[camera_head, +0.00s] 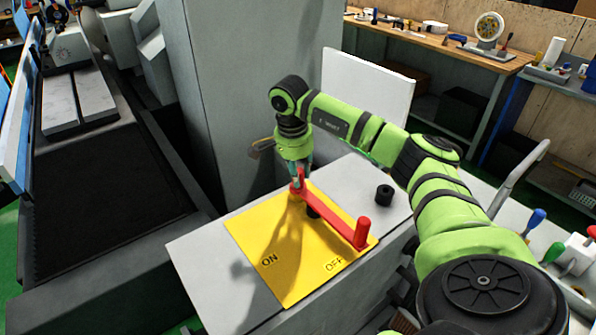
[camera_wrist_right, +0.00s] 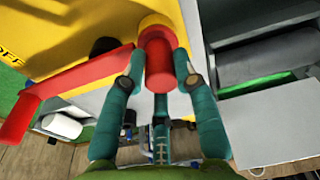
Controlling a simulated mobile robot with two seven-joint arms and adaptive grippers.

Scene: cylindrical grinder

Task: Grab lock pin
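The lock pin (camera_wrist_right: 158,62), a red cylinder, stands at one end of a red lever in the right wrist view. In the head view the red lever (camera_head: 335,222) lies across a yellow plate (camera_head: 275,245) marked ON and OFF, with an upright red handle (camera_head: 361,233) at its other end. My right gripper (camera_head: 299,176) comes down over the pin from above. My left gripper is not in view.
A short black cylinder (camera_head: 384,195) stands on the grey top right of the plate. A grey machine column (camera_head: 225,100) rises behind my right gripper. Colour-handled tools (camera_head: 536,217) lie at the far right, and a workbench (camera_head: 440,42) stands at the back.

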